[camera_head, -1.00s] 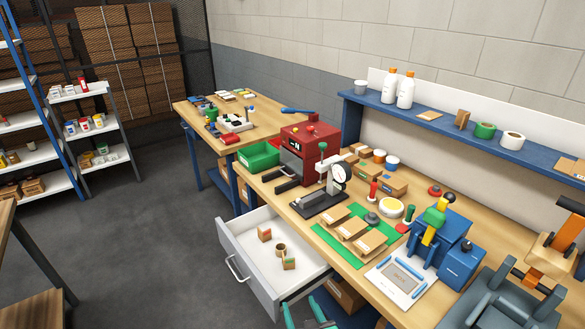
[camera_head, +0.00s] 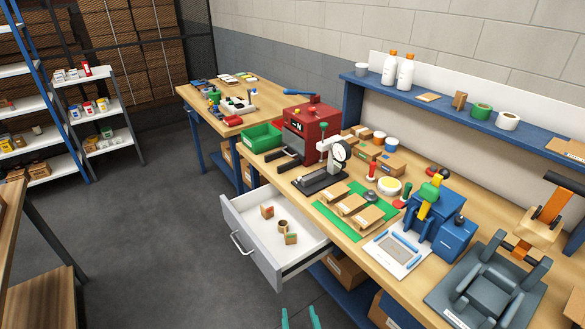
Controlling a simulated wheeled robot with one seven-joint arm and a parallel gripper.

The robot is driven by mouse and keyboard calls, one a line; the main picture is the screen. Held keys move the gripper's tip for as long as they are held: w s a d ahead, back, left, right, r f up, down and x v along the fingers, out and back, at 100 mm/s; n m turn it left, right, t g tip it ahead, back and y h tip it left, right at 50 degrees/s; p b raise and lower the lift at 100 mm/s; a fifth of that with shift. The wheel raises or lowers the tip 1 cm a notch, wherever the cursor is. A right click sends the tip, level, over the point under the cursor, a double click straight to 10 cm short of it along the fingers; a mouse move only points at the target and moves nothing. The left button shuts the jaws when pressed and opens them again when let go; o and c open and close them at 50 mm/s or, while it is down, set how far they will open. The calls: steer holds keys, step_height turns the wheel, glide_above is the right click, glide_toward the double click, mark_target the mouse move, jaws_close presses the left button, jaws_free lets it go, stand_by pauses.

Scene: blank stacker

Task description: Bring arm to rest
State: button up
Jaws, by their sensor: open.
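My gripper (camera_head: 300,319) shows only as two teal fingertips at the bottom edge of the picture. The fingertips stand apart with nothing between them. They are in front of the bench, below and to the right of the open white drawer (camera_head: 262,260), and touch nothing that I can see. The rest of my arm is out of the frame.
The drawer juts out from the wooden workbench (camera_head: 405,287) and holds small boxes and a brown cup (camera_head: 282,226). A red machine (camera_head: 311,130), a green mat (camera_head: 326,218) and a blue machine (camera_head: 430,220) crowd the bench. The grey floor (camera_head: 165,220) at left is clear.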

steer(key=s+a+m+t+h, duration=0.1)
steer(key=s+m+h, duration=0.15)
steer(key=s, duration=2.15)
steer(key=s+r+n+t, duration=0.1)
steer(key=s+r, duration=0.5)
steer(key=s, duration=0.1)
steer(key=shift+s+a+y, duration=0.35)
steer(key=shift+s+a, duration=0.05)
steer(key=shift+a, duration=0.05)
steer(key=shift+n, duration=0.25)
steer(key=shift+c, duration=0.7)
